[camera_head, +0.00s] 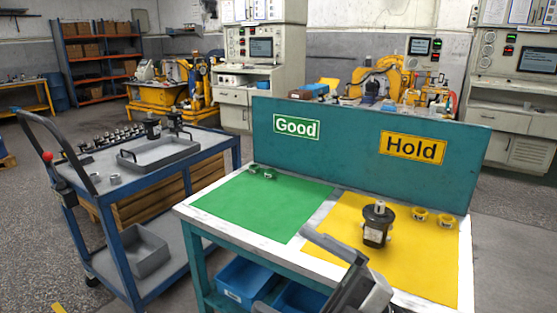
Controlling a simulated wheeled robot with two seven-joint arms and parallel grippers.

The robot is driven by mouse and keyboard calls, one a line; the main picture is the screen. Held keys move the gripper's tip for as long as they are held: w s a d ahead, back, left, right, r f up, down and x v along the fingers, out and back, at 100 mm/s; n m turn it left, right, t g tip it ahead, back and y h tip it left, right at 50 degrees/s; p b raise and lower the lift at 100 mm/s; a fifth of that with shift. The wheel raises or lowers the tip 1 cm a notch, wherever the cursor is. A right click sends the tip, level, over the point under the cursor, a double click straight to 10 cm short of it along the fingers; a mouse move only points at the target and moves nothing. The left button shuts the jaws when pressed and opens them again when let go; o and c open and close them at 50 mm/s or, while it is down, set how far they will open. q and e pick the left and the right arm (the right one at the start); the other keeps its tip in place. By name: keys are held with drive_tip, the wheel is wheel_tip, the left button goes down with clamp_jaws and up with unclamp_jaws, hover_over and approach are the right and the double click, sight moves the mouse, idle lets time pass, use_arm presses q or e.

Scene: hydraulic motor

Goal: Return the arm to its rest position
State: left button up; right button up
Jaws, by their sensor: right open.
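My right gripper (338,262) shows at the bottom centre, in front of the sorting table's front edge. It is open, and I see nothing held in it. A black hydraulic motor (376,228) with a light shaft on top stands upright on the yellow mat (425,277), beyond and to the right of the gripper and apart from it. My left gripper is not in view.
A teal board with "Good" (297,127) and "Hold" (413,146) signs backs the table. The green mat (250,206) is mostly bare. A blue cart (200,158) with a grey tray (158,165) and motors stands left. Blue bins (246,279) sit below the table.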

drive_tip(key=w+d+f+m+t+h, duration=0.1)
drive_tip(key=d+f+m+t+h, duration=0.35)
drive_tip(key=f+m+h, duration=0.45)
drive_tip(key=w+d+f+m+t+h, duration=0.1)
drive_tip(key=d+f+m+t+h, duration=0.4)
drive_tip(key=m, duration=0.7)
drive_tip(key=s+d+f+m+g+h, duration=0.1)
drive_tip(key=s+f+m+g+h, duration=0.1)
drive_tip(key=s+f, duration=0.3)
drive_tip(key=s+d+f+m+g+h, duration=0.1)
drive_tip(key=s+f, duration=0.4)
drive_tip(key=f, duration=0.5)
drive_tip(key=shift+d+f+m+g+h, duration=0.2)
drive_tip(key=shift+f+m+g+h, duration=0.15)
drive_tip(key=shift+m+g+h, duration=0.65)
